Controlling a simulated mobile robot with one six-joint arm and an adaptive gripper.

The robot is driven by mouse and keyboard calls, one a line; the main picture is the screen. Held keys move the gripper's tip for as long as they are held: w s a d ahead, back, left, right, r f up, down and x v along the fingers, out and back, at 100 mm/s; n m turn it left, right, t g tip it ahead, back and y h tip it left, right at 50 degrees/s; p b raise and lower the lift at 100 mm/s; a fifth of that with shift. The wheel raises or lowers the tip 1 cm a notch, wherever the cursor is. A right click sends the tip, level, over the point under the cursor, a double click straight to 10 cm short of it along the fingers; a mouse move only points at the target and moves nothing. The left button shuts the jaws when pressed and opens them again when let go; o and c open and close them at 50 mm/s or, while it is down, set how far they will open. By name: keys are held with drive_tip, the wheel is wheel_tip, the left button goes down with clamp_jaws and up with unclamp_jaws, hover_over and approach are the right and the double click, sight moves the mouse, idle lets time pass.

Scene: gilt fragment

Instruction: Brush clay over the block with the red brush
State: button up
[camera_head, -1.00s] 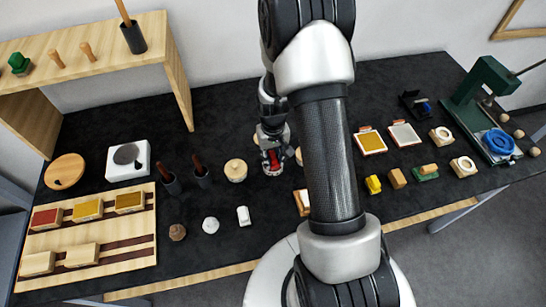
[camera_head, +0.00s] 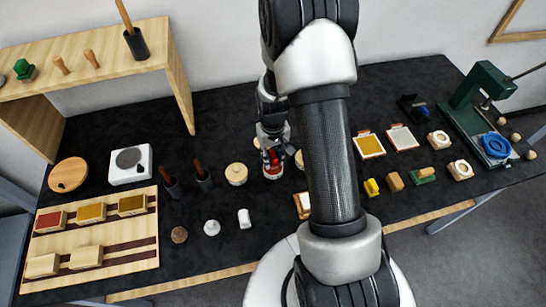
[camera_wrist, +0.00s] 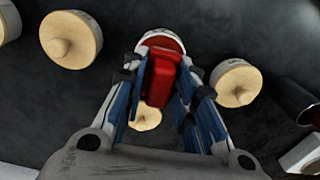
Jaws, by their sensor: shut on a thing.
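My gripper (camera_wrist: 160,85) is shut on the red brush (camera_wrist: 161,78), whose red body sits between the blue-sided fingers in the wrist view. In the head view the red brush (camera_head: 274,156) is upright just above or in a small white-rimmed jar (camera_head: 273,173). The jar (camera_wrist: 164,38) shows red inside in the wrist view. The brush tip is hidden, so I cannot tell whether it touches the contents.
Round wooden-lidded jars (camera_wrist: 70,40) stand close on either side of the gripper; one (camera_wrist: 239,84) is at right. Dark cups with brown handles (camera_head: 203,178) stand left. A wooden rack (camera_head: 88,238) with coloured blocks is far left. A green press (camera_head: 485,85) stands at right.

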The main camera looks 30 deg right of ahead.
sight(273, 154)
drive_tip(key=shift+r+p, duration=1.25)
drive_tip(key=shift+r, duration=0.85)
